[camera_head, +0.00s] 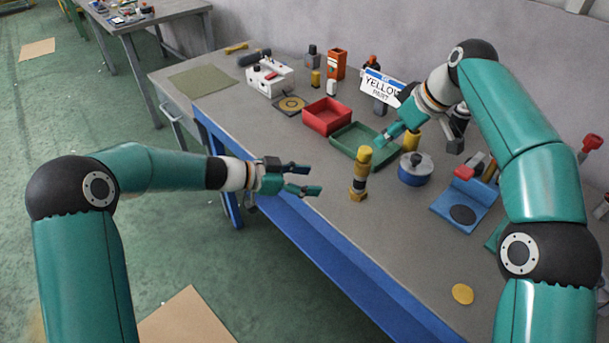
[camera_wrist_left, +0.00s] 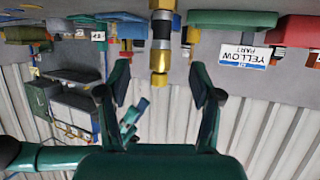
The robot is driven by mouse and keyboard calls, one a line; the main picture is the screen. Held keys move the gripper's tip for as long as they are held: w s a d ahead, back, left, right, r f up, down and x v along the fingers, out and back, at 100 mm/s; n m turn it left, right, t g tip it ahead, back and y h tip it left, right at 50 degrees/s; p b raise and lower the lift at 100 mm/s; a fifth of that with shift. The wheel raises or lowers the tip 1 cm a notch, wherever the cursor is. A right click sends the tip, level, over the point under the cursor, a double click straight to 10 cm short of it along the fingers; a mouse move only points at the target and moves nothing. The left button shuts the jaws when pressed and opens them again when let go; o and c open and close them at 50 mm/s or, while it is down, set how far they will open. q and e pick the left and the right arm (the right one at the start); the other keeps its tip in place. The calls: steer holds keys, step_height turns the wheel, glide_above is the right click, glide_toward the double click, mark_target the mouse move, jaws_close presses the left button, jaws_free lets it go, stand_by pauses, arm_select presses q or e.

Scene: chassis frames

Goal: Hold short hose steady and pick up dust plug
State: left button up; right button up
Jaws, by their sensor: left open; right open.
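A short hose (camera_head: 359,174) stands upright on the grey table, with a yellow upper end, a dark band and a brass-coloured foot. My left gripper (camera_head: 318,180) is open and empty to its left, fingers pointing at it, not touching. The left wrist view is upside down; the hose (camera_wrist_left: 161,38) lies ahead between the two open fingers (camera_wrist_left: 160,85). My right gripper (camera_head: 384,137) is above the table, just right of and behind the hose, with its fingers partly hidden. I cannot tell which yellow piece is the dust plug.
A green tray (camera_head: 344,144) and a red tray (camera_head: 327,116) stand behind the hose. A blue pot (camera_head: 415,177) and a blue fixture (camera_head: 438,206) are to its right. A yellow disc (camera_head: 462,294) lies near the front edge. The table between hose and disc is clear.

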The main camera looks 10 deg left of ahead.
mark_target(361, 180)
arm_select(q)
steer(key=x, duration=1.6)
steer(key=shift+w+r, duration=0.35)
jaws_close()
